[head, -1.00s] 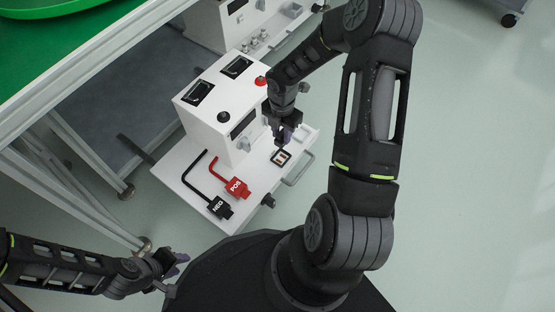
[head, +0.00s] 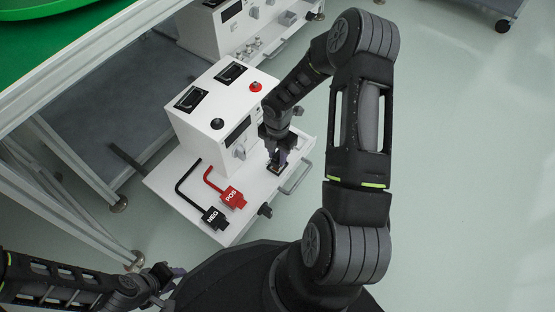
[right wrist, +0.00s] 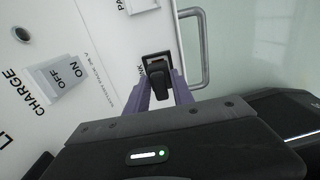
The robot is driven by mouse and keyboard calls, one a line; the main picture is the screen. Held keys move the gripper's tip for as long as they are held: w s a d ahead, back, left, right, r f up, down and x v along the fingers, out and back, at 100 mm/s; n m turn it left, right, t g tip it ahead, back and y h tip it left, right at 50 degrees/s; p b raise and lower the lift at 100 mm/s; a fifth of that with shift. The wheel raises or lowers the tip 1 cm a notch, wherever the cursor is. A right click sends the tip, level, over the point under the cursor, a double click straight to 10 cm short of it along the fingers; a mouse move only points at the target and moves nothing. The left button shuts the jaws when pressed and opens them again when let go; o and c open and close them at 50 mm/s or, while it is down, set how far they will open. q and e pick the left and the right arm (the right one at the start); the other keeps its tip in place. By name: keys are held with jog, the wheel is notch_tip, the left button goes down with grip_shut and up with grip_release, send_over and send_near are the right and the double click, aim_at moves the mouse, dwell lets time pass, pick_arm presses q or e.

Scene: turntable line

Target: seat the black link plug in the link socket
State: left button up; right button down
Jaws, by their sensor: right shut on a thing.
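My right gripper (head: 279,160) is low over the front ledge of the white unit. In the right wrist view its purple fingers (right wrist: 162,98) are shut on the black link plug (right wrist: 158,78). The plug's front end is at the dark-framed link socket (right wrist: 154,58), beside the partly covered LINK label. The socket also shows in the head view (head: 273,168), partly hidden by the gripper. How deep the plug sits in it cannot be told. My left gripper (head: 177,271) is at the lower left, away from the unit; its fingers are too small to read.
On the ledge lie a red POS plug (head: 232,197) and a black NEG plug (head: 213,217) with bent leads. The white unit (head: 205,140) has a red knob (head: 256,87) and a black knob (head: 217,124). A metal handle (head: 297,178) is at the ledge's right edge.

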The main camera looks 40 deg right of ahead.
aim_at(277, 154)
jog(key=shift+f, duration=1.1)
jog(key=shift+f+b, duration=0.1)
jog(key=shift+b, duration=0.2)
jog(key=c, duration=1.1)
grip_release()
notch_tip(277, 154, up, 12)
jog(key=p, duration=0.6)
